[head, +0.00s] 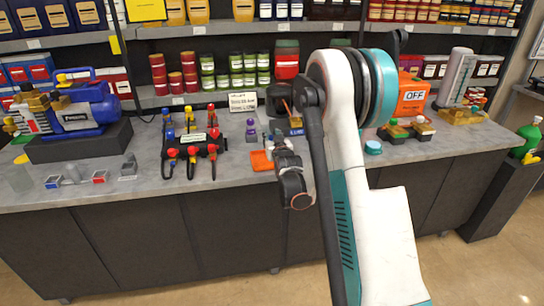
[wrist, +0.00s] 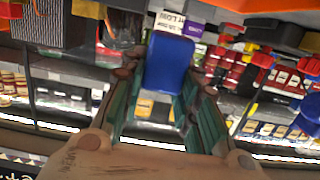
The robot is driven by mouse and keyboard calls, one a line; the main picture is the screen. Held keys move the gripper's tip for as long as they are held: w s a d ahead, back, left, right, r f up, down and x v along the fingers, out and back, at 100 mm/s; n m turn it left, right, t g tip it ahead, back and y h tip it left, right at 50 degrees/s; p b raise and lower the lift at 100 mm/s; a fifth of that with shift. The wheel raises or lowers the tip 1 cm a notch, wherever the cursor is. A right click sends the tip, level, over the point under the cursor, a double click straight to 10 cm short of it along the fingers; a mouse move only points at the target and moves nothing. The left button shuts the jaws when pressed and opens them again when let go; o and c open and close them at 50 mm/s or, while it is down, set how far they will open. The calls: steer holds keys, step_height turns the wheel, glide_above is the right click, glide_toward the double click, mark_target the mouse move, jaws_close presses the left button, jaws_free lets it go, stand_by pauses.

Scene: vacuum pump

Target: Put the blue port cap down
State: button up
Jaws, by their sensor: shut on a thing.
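My gripper (wrist: 168,82) is shut on a blue block-like piece, which I take to be the blue port cap (wrist: 169,62). The piece sits between the two green-sided fingers in the wrist view. In the head view my gripper (head: 281,143) is above the middle of the grey bench, beside an orange piece (head: 262,160). The held cap cannot be made out clearly there. The blue vacuum pump (head: 85,112) stands on a dark block at the left end of the bench.
A dark rack (head: 187,149) with several colored-handled tools stands left of my gripper. A purple item (head: 251,130) stands behind the orange piece. A light-blue round piece (head: 373,147) and an orange OFF box (head: 409,97) are to the right. The front bench edge (head: 230,186) looks clear.

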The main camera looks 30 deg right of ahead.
steer(key=shift+f+b, duration=0.95)
steer(key=shift+f, duration=1.85)
steer(key=shift+f, duration=0.15)
steer(key=o, duration=1.1)
steer(key=shift+c, duration=0.2)
steer(key=v, duration=1.2)
